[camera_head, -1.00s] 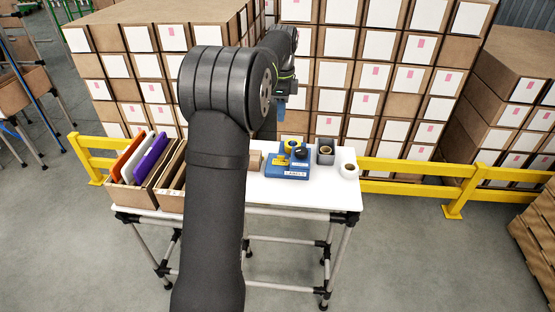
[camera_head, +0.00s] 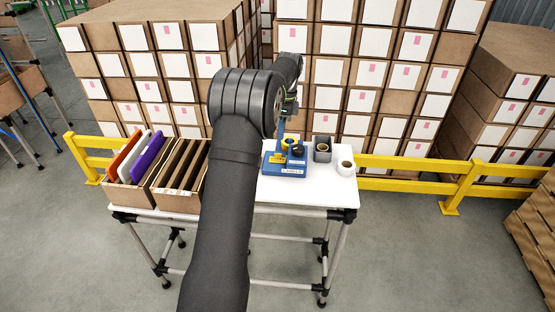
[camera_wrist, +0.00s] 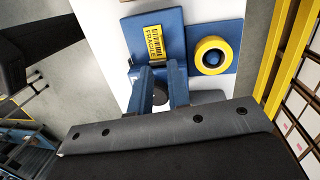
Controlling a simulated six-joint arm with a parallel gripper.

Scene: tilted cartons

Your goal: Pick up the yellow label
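The yellow label (camera_wrist: 153,42), printed FRAGILE with a barcode, lies on the blue label holder (camera_wrist: 124,32) in the wrist view. In the head view the blue label holder (camera_head: 285,170) stands on the white table with rolls on it; the label is too small there to make out surely. My gripper (camera_wrist: 157,67) has two blue fingers spread apart with nothing seen held between them. Its fingertips are close to the label's lower edge in the wrist view; I cannot tell whether they touch. In the head view my gripper (camera_head: 281,132) is just above the holder.
A yellow roll (camera_wrist: 212,56) sits right of the label. Cartons with upright folders (camera_head: 131,195) fill the left. A yellow rail (camera_head: 415,163) runs behind.

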